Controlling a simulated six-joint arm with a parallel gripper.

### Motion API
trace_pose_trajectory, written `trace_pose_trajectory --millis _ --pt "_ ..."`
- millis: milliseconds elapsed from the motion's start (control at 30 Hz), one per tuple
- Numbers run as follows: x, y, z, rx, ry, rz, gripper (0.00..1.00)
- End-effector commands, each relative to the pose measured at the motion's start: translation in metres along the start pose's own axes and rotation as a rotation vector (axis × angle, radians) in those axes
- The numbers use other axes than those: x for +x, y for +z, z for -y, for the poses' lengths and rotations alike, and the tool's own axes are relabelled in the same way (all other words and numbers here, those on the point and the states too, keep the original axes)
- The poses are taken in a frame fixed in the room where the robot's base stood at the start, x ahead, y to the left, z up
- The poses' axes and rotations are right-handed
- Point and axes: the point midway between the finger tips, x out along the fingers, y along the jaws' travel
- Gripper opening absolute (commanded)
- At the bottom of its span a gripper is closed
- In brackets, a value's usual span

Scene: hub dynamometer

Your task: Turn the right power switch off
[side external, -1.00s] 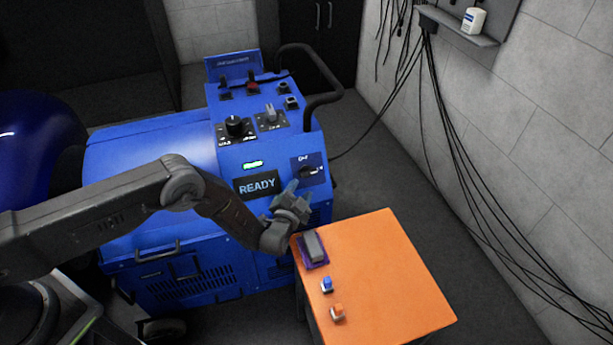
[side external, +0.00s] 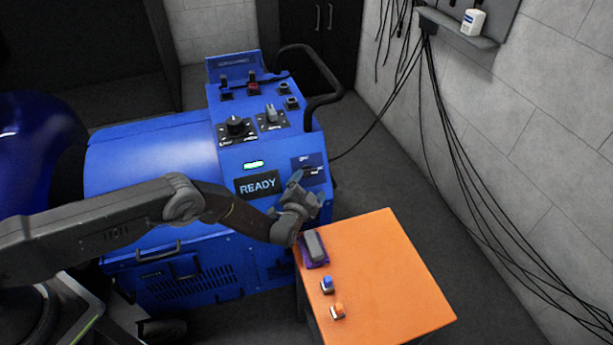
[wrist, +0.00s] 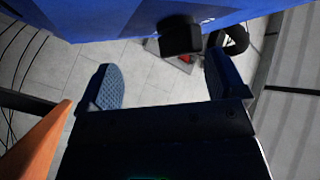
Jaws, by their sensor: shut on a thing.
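The right power switch (side external: 309,168) is a black rotary knob on a dark plate at the right of the blue machine's front face. It shows as a black block (wrist: 180,38) near the top of the wrist view. My gripper (side external: 307,187) is at this switch, just in front of and below it in the side view. The exact contact is hard to see. The switch's pointer direction is partly hidden.
A green-lit lamp (side external: 254,165) and a READY display (side external: 258,186) are left of the switch. More knobs (side external: 236,126) sit on the sloped top. An orange table (side external: 390,270) with a grey-purple item (side external: 315,247) and two small buttons stands close below my gripper.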

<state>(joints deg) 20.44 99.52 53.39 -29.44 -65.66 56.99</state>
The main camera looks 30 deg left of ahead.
Motion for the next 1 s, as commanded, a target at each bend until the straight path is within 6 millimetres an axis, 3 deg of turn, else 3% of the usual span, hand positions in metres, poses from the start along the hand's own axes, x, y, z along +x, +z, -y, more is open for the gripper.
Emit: trace_pose_trajectory --millis 33,133,300,333,567,600,767,900,1000 --pt "0.028 -0.004 0.028 -0.043 -0.035 0.021 0.64" --pt "0.028 -0.004 0.028 -0.044 -0.036 0.02 0.55" --pt "0.028 -0.004 0.028 -0.045 -0.036 0.02 0.54" --pt "0.028 -0.004 0.028 -0.046 -0.036 0.021 0.76" --pt "0.028 -0.004 0.028 -0.048 -0.036 0.021 0.72" --pt "0.005 -0.002 0.005 -0.017 -0.007 0.003 0.72" --pt "0.002 -0.003 0.006 -0.011 -0.006 0.001 0.63" --pt "-0.008 -0.004 0.008 -0.008 0.0 -0.001 0.45" --pt "-0.015 -0.004 0.009 -0.005 0.003 -0.001 0.45"
